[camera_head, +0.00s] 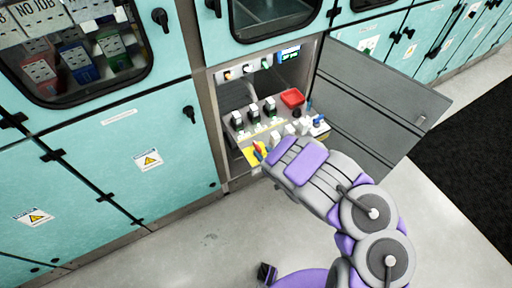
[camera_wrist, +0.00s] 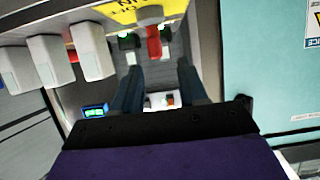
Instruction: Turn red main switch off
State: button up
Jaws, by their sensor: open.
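The red main switch handle (camera_wrist: 153,42) stands out from a yellow plate (camera_wrist: 122,12) at the top of the wrist view. In the head view the red handle (camera_head: 257,146) and the yellow plate (camera_head: 249,156) are at the lower left of the open cabinet panel. My gripper (camera_wrist: 158,75) is open, with its two dark fingers apart. The red handle shows between and just beyond the fingertips in the wrist view; I cannot tell whether they touch it. In the head view my wrist (camera_head: 300,160) covers part of the panel, and the fingertips are mostly hidden.
Several white switches (camera_wrist: 92,50) stand beside the red handle. Black breakers (camera_head: 270,107) and a red box (camera_head: 292,97) are further back on the panel. The grey cabinet door (camera_head: 375,105) hangs open to the right. Teal cabinets (camera_head: 130,135) stand left; the floor in front is clear.

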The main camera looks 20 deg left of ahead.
aim_at(259, 148)
jog(key=b+x, duration=0.1)
jog(key=x, duration=0.2)
jog(key=b+x, duration=0.1)
jog(key=x, duration=0.1)
jog(key=shift+w+f, duration=0.2)
jog(key=shift+w, duration=0.2)
jog(key=shift+x, duration=0.75)
jog(key=shift+a+r, duration=0.1)
jog(key=shift+r, duration=0.1)
jog(key=shift+c, duration=0.5)
jog(key=shift+s, duration=0.1)
grip_shut()
